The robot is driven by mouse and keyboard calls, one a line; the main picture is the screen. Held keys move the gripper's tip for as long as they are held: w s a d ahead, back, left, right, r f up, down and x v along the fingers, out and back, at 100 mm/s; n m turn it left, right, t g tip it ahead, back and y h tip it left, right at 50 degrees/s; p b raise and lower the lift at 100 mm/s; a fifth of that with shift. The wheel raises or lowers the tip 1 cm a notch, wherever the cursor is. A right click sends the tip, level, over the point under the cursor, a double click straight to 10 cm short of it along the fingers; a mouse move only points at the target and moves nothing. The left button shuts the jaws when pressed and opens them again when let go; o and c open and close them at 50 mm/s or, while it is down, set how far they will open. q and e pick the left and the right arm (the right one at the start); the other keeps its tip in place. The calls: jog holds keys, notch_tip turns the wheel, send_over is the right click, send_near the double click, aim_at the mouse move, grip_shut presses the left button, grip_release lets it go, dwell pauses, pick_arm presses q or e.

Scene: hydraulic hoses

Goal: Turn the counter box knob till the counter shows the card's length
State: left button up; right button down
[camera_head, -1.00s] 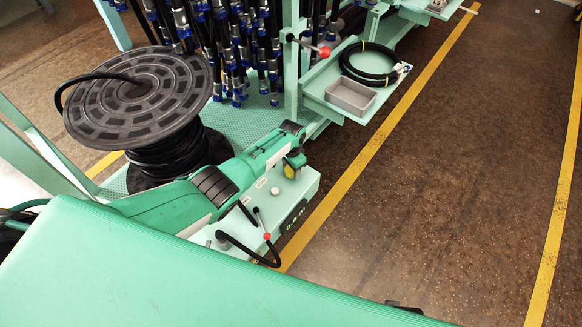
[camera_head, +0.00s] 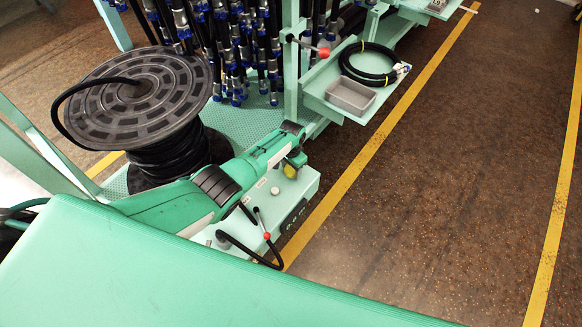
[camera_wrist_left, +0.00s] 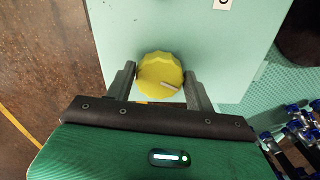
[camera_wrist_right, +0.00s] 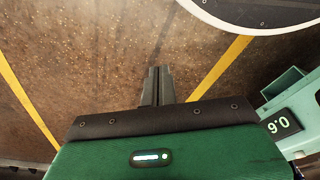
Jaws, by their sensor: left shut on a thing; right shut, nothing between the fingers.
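The yellow counter box knob (camera_wrist_left: 160,76), with a pale pointer mark, sits between the fingers of my left gripper (camera_wrist_left: 160,88), which is shut on it. In the head view my left gripper (camera_head: 293,158) reaches over the pale green counter box (camera_head: 308,182). The dark counter display (camera_head: 293,215) is on the box's front side, too small to read there. In the right wrist view the display (camera_wrist_right: 279,125) appears upside down and seems to read 0.6. My right gripper (camera_wrist_right: 157,85) is shut and empty above the floor. I cannot make out a card with a length.
A large black hose reel (camera_head: 140,100) stands at left. A red-knobbed lever (camera_head: 264,226) is on the box near a black hose. Behind, a green tray holds a coiled hose (camera_head: 368,65) and a grey bin (camera_head: 351,96). Open floor lies to the right.

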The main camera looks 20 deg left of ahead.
pick_arm(q)
jog(key=shift+w+r, duration=0.1)
pick_arm(e)
jog(key=shift+w, duration=0.15)
pick_arm(q)
jog(key=shift+n, duration=0.3)
pick_arm(e)
jog(key=shift+f, duration=0.15)
jog(key=shift+s+d+f, duration=0.1)
jog(key=shift+s+f, duration=0.05)
jog(key=shift+s, duration=0.05)
pick_arm(q)
jog(key=shift+n, duration=0.4)
pick_arm(e)
jog(key=shift+f, duration=0.15)
pick_arm(q)
jog(key=shift+n, duration=0.3)
pick_arm(e)
jog(key=shift+s+f, duration=0.15)
jog(key=shift+f, duration=0.1)
